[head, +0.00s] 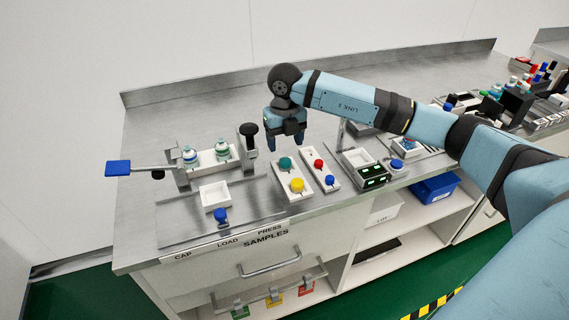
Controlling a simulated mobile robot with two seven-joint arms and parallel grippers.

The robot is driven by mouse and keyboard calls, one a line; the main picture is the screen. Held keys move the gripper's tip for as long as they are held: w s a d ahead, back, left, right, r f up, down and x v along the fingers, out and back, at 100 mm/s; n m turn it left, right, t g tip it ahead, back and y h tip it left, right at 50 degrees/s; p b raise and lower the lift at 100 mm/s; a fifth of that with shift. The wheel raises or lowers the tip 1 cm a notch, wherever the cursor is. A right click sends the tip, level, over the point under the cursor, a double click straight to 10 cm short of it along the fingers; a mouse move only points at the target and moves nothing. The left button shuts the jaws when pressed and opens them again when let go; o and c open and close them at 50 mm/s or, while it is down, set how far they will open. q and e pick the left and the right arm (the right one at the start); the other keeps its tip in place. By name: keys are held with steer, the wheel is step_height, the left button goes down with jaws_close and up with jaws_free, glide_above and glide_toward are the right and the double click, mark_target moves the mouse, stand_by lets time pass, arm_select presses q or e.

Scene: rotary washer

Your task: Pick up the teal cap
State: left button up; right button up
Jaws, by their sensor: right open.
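A teal cap (285,163) sits at the far end of a white holder (288,174), with a yellow cap (297,185) at its near end. My right gripper (286,142) points down, open and empty, just behind and above the teal cap in the picture. Its fingers appear apart from the cap; the exact height gap cannot be told. My left gripper is not in view.
Another white holder (321,174) with red and blue caps stands just right. To the left are a press with a blue handle (118,168), two bottles, an empty white tray (214,196) and a blue knob (220,215). A dark box with green displays (373,176) stands right.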

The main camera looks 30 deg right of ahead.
mark_target(285, 161)
steer(key=shift+s+f, duration=0.2)
steer(key=shift+f, duration=2.95)
steer(key=c, duration=1)
